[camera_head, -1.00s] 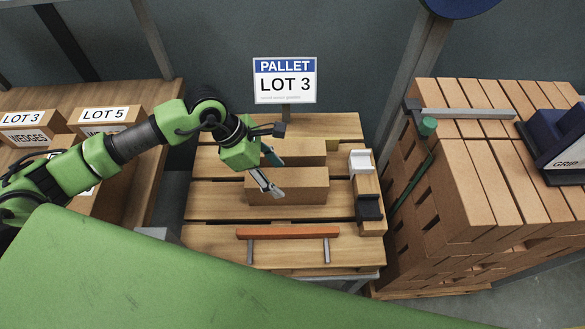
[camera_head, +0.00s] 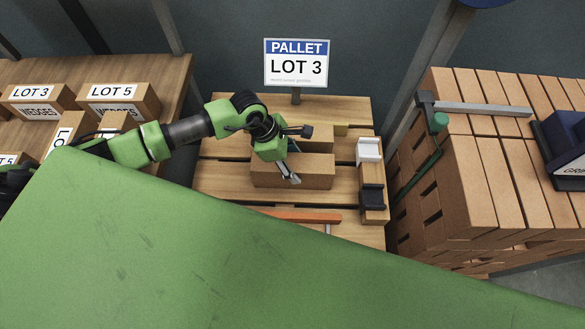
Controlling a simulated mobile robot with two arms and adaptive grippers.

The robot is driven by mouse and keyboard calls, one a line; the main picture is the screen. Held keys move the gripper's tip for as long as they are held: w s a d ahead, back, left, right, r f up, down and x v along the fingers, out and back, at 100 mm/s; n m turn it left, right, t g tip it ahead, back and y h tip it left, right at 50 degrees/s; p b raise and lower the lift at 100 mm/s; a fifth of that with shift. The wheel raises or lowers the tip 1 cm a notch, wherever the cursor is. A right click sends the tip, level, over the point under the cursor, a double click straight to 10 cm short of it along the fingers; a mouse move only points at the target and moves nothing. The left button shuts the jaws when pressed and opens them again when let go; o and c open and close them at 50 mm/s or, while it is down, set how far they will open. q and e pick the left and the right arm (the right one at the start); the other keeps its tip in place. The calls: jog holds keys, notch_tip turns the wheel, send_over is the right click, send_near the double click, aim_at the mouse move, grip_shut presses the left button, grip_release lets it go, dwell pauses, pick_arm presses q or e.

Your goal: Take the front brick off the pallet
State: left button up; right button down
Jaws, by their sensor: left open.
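The front brick (camera_head: 315,174) is a plain brown block lying lengthwise across the slatted wooden pallet (camera_head: 222,184). A second brown brick (camera_head: 322,135) lies just behind it, partly hidden by my left gripper. My left gripper (camera_head: 298,156) is open, above the front brick near its middle. One finger reaches down over the brick's front side, and the other is farther back, above the gap between the bricks. I cannot tell whether a finger touches the brick. My right gripper is not in view.
A sign reading PALLET LOT 3 (camera_head: 296,64) stands behind the pallet. A holder with white and black parts (camera_head: 370,180) sits at its right edge. An orange bar (camera_head: 310,216) lies in front, partly covered by my green body. Stacked bricks (camera_head: 470,180) stand right; labelled boxes (camera_head: 118,95) left.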

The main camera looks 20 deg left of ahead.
pick_arm(q)
jog(key=x, duration=0.3)
jog(key=shift+s+d+f+p, duration=0.1)
jog(key=shift+d+p, duration=0.05)
jog(key=shift+p, duration=0.25)
jog(key=shift+d+f, duration=0.1)
jog(key=shift+f, duration=0.2)
jog(key=c, duration=1.3)
grip_shut()
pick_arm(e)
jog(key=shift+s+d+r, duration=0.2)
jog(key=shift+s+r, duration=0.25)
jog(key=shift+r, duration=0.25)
pick_arm(q)
jog(key=shift+r, duration=0.25)
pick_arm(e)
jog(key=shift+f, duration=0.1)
